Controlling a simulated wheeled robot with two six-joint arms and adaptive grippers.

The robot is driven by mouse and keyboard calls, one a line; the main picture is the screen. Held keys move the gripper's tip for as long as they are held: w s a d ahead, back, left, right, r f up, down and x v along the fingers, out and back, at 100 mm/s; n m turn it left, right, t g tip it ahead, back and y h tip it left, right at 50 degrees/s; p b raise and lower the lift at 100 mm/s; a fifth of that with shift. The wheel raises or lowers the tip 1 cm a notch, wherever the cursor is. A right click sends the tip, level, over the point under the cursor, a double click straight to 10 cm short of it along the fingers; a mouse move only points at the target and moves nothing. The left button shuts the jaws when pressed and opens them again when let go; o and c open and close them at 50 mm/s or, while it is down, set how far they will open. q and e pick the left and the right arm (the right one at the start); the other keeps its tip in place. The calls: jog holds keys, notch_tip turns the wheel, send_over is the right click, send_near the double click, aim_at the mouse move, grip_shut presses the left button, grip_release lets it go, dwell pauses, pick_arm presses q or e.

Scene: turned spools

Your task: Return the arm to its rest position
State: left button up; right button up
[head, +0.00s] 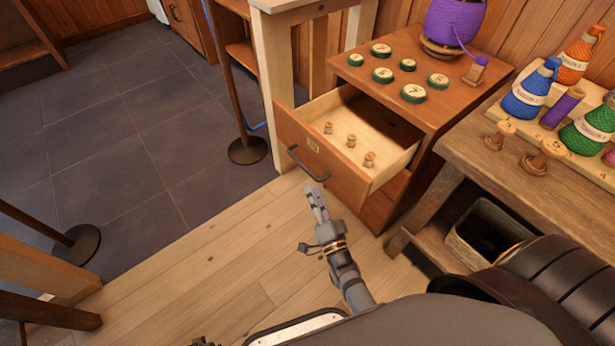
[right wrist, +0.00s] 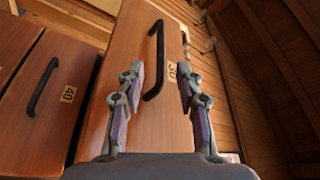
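My right gripper (head: 318,205) is in front of the cabinet, just below the handle (head: 308,163) of a pulled-out wooden drawer (head: 345,180). In the right wrist view the gripper (right wrist: 161,95) is open, with its two fingers spread apart and nothing between the tips. The drawer front (right wrist: 150,125) and its black handle (right wrist: 156,60) show ahead of it; the fingers look clear of the handle. Several small wooden spools (head: 351,140) stand in the open drawer. Only a small dark piece, perhaps of my left gripper (head: 203,342), shows at the bottom edge of the head view.
Green-rimmed numbered discs (head: 414,93) and a purple spool (head: 452,22) sit on the cabinet top. A workbench (head: 470,150) with thread cones (head: 530,92) stands at right, with a bin (head: 465,240) below. Post bases (head: 248,150) stand at left. The wooden floor (head: 200,265) left of my gripper is clear.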

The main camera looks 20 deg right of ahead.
jog(key=shift+v, duration=1.1)
jog(key=s+d+f+n+g, duration=0.2)
jog(key=s+f+n+g, duration=0.15)
jog(key=f, duration=0.65)
jog(key=s+d+f+n+g, duration=0.25)
jog(key=s+f+g, duration=0.2)
jog(key=f, duration=0.45)
jog(key=s+d+f+n+g, duration=0.25)
jog(key=f+g, duration=0.25)
jog(key=f, duration=0.5)
jog(key=s+d+f+n+g+h, duration=0.1)
jog(key=s+d+f+n+g, duration=0.15)
jog(key=s, duration=0.25)
jog(key=s+d+f+n+g, duration=0.1)
jog(key=s+f+g, duration=0.2)
jog(key=s, duration=0.3)
pick_arm(q)
jog(key=s+r+p, duration=1.1)
jog(key=r+p, duration=0.1)
jog(key=p, duration=0.8)
jog(key=shift+s+a+r, duration=0.25)
jog(key=shift+s+r, duration=0.05)
jog(key=shift+r, duration=0.1)
pick_arm(e)
jog(key=s+d+r, duration=0.1)
jog(key=s+r, duration=1.1)
jog(key=shift+r+g, duration=0.35)
jog(key=shift+r, duration=0.05)
